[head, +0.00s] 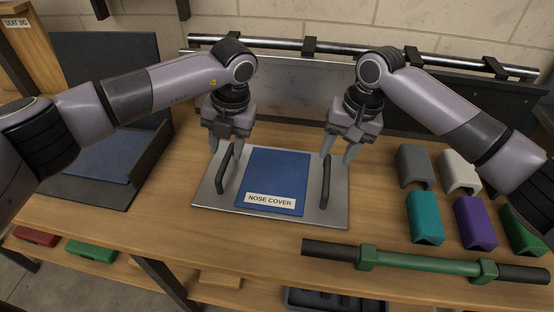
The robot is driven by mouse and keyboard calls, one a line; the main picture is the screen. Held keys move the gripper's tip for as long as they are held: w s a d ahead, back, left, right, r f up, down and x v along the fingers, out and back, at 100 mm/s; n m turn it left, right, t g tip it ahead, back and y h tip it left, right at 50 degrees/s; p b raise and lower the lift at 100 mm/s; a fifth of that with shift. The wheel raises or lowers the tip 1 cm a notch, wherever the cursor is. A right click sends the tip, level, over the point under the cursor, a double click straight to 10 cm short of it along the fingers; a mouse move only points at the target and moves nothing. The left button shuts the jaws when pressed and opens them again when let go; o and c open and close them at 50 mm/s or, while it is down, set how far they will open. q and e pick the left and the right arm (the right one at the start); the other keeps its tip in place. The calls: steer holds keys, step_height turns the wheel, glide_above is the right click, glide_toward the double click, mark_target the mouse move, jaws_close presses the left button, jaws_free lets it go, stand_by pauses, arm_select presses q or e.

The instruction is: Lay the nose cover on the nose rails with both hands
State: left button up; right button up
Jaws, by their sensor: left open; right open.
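The nose cover (277,175) lies flat on the wooden table, a light grey plate with a blue middle and a white "NOSE COVER" label. A dark upright handle stands near its left side (224,168) and another near its right side (326,181). My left gripper (226,151) is open at the top of the left handle, fingers pointing down. My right gripper (338,152) is open near the top of the right handle. Neither holds the cover. I cannot tell for sure which part is the nose rails.
A metal tube (270,43) with dark clamps runs along the back. A green tube (425,262) with black ends lies at the front edge. Several coloured channel blocks (425,217) stand at right. A dark seat-like piece (100,162) with blue padding stands at left.

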mark_target(225, 162)
arm_select(q)
steer(key=shift+w+a+r, duration=0.1)
arm_select(e)
steer(key=shift+r, duration=0.1)
arm_select(q)
steer(key=shift+a+f, duration=0.25)
steer(key=shift+f, duration=0.9)
steer(key=shift+a+f, duration=0.2)
steer(key=shift+f, duration=1)
steer(key=shift+a+f, duration=0.25)
steer(key=shift+f, duration=0.9)
arm_select(e)
steer(key=shift+x, duration=3.65)
arm_select(q)
jaws_close()
arm_select(e)
jaws_close()
arm_select(q)
steer(key=shift+w+r, duration=0.1)
arm_select(e)
steer(key=shift+w+r, duration=0.1)
